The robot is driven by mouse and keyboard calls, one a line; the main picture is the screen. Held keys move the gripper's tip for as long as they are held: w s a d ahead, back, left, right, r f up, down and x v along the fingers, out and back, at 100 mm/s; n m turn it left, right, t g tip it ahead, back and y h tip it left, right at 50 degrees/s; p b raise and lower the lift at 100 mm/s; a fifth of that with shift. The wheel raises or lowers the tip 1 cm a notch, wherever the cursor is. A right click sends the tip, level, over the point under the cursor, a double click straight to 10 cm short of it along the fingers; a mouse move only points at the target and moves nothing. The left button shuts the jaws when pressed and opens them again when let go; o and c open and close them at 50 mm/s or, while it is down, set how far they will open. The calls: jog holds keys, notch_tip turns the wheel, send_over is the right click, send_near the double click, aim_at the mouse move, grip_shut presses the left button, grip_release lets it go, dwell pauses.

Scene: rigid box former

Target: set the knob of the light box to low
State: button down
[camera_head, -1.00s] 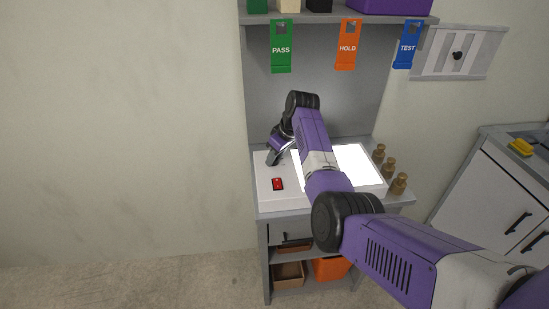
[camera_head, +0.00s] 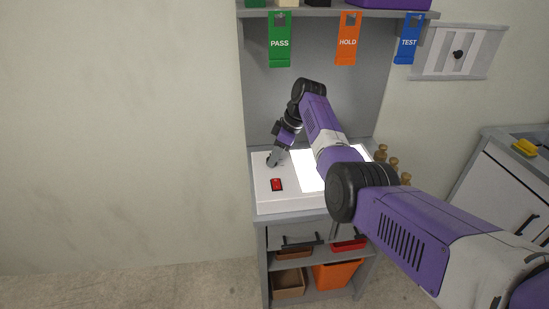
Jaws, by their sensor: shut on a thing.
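The light box (camera_head: 290,203) is a white slab on the grey workbench, with a bright lit panel (camera_head: 307,170) on its right part. A red rocker switch (camera_head: 277,185) sits on its left front. My gripper (camera_head: 272,161) points down at the left back of the light box, above the red switch in the picture. It is shut on a small dark knob there, mostly hidden by the fingers. The knob's setting and any marks around it cannot be made out. My purple arm covers part of the lit panel.
Several brass weights (camera_head: 393,164) stand right of the light box, partly behind my arm. Green PASS (camera_head: 279,40), orange HOLD (camera_head: 347,38) and blue TEST (camera_head: 408,38) tags hang from the shelf above. An orange bin (camera_head: 337,275) and a cardboard box (camera_head: 288,283) sit below.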

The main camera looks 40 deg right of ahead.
jog(key=c, duration=1)
grip_release()
jog(key=v, duration=0.7)
jog(key=shift+r+b, duration=0.3)
jog(key=shift+r, duration=0.1)
jog(key=shift+d, duration=0.15)
